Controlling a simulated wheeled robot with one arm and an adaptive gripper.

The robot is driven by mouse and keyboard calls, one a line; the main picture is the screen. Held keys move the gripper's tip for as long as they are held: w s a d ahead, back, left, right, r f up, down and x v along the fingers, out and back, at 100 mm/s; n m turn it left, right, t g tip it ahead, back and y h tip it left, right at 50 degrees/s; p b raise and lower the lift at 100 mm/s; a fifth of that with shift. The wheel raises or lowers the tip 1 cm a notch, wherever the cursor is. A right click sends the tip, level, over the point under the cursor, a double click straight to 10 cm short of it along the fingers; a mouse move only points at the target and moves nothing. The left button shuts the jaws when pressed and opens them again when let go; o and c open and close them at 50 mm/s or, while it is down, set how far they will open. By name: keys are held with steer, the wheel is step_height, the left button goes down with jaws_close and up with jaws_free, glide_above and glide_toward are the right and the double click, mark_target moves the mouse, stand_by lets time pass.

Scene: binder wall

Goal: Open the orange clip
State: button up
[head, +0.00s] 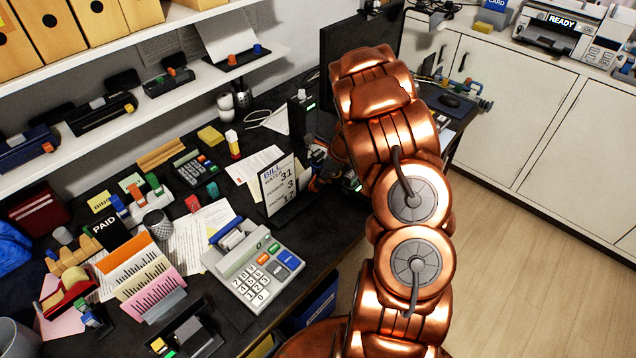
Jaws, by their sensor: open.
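Several small orange pieces show on the shelf, and I cannot tell which is the orange clip. One orange piece (232,59) sits on a dark holder with a white sheet, left of a blue piece (258,50). My gripper (322,174) is low behind my copper arm, near the right side of the bill calendar, mostly hidden. It is open and apart from the shelf pieces.
The black desk (325,255) is crowded. It holds a bill calendar (278,187), a grey calculator (255,268), a card rack (140,275) and papers. A monitor (345,45) stands behind my arm. White cabinets (535,120) line the right; the wooden floor (520,270) is clear.

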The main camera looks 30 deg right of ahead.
steer(key=shift+p+x, duration=0.6)
steer(key=shift+x, duration=1.55)
jaws_close()
